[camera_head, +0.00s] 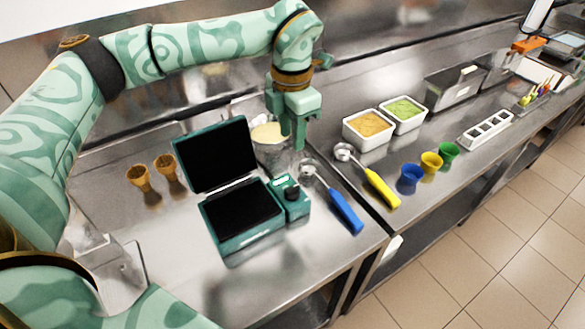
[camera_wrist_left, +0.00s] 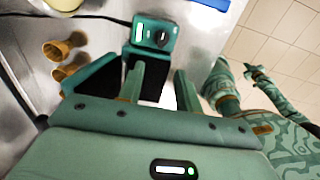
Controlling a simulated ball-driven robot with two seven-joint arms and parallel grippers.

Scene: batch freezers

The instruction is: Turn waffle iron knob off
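The teal waffle iron (camera_head: 233,245) stands open on the steel counter, its lid (camera_head: 213,153) raised. Its control box (camera_head: 300,207) is on the right side and carries a dark round knob (camera_head: 291,191). The left wrist view shows the knob (camera_wrist_left: 162,38) beside a lit white display; its exact setting is too small to read. My left gripper (camera_head: 294,143) points down above and behind the box. In the left wrist view its two fingers (camera_wrist_left: 160,85) are apart, with nothing between them, short of the knob. My right gripper cannot be made out clearly.
A tub of batter (camera_head: 268,133) stands behind the box, close to my left gripper. A blue-handled scoop (camera_head: 345,211) and a yellow-handled scoop (camera_head: 381,188) lie to the right. Waffle cones (camera_head: 140,178) stand at left. The counter in front of the iron is clear.

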